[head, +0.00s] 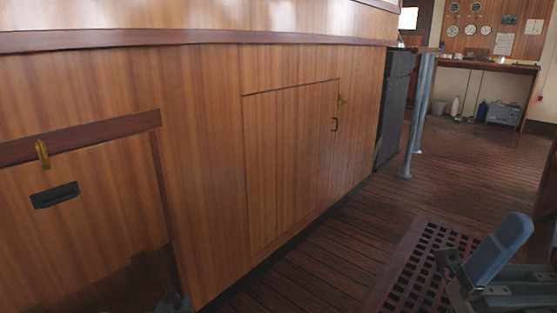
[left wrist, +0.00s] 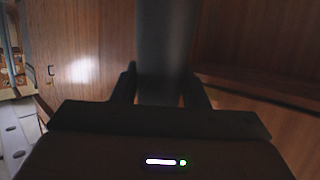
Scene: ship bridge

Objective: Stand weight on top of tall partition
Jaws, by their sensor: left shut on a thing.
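The tall partition appears to be the wood-panelled wall (head: 208,150) filling the left and middle of the head view; which edge is its top is unclear. A dark red-brown ledge (head: 200,39) runs along it. In the left wrist view, my left gripper (left wrist: 161,82) is shut on a grey, upright, blurred thing, which seems to be the weight (left wrist: 165,40). Its upper end is cut off by the frame. In the head view only a small dark part of my left gripper (head: 172,302) shows at the bottom edge, before the panelling; the weight cannot be made out there. My right gripper is out of view.
A cabinet door (head: 290,160) and a drawer front with a dark handle (head: 55,195) are set in the panelling. A blue-grey jointed object (head: 500,250) stands at lower right beside a floor grating (head: 425,265). Grey posts (head: 418,115) stand farther back. The plank floor between is clear.

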